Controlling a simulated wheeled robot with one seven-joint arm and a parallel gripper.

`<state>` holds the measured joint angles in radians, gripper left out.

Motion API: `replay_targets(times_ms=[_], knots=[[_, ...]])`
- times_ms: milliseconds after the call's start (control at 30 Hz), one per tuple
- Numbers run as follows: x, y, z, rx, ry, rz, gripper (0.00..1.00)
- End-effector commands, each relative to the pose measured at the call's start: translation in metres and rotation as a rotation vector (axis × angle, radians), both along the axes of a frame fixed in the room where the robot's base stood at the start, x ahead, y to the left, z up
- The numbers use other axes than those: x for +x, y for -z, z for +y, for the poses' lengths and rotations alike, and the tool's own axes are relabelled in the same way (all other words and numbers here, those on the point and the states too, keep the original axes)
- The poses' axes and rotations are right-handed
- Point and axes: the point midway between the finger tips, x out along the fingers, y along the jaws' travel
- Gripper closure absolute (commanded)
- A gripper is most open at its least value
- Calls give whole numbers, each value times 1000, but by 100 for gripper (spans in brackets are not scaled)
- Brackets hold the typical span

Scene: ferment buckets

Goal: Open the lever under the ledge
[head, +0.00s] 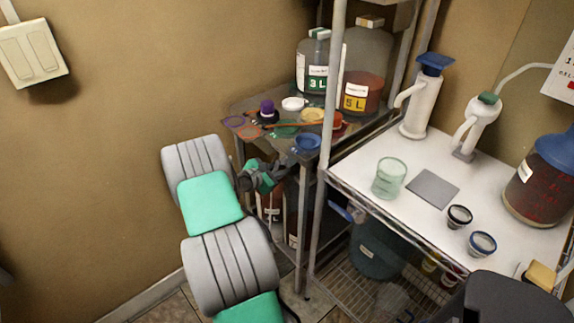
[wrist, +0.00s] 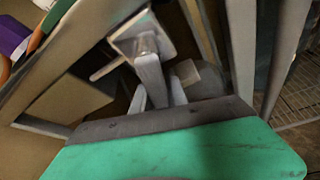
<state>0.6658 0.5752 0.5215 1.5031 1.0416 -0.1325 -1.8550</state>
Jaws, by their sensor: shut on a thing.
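My gripper (head: 264,177) is at the front of the dark side shelf, just below the level of its top ledge (head: 242,104). In the wrist view my gripper (wrist: 158,98) is shut around a pale grey stem. The stem, which I take as the lever (wrist: 148,68), runs up to a squarish plate, with a thin bar sticking out to the left. The picture is blurred, and the exact contact of the fingers is hard to see. In the head view the lever is hidden behind my gripper and the shelf edge.
Brown bottles (head: 270,207) stand under the ledge, partly hidden. Large bottles, a purple-topped item and lids sit on it. A metal post (head: 326,150) rises close to the right. The white-topped rack (head: 350,165) holds a green cup (head: 389,178). Bare wall lies left.

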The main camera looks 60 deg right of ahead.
Motion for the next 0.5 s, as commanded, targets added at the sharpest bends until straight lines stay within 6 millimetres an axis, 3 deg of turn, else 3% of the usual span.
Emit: replay_targets(times_ms=[400, 433, 500], knots=[[0, 2, 2, 6, -3, 15, 100], [0, 2, 2, 6, -3, 15, 79], [0, 1, 2, 6, -2, 14, 74]])
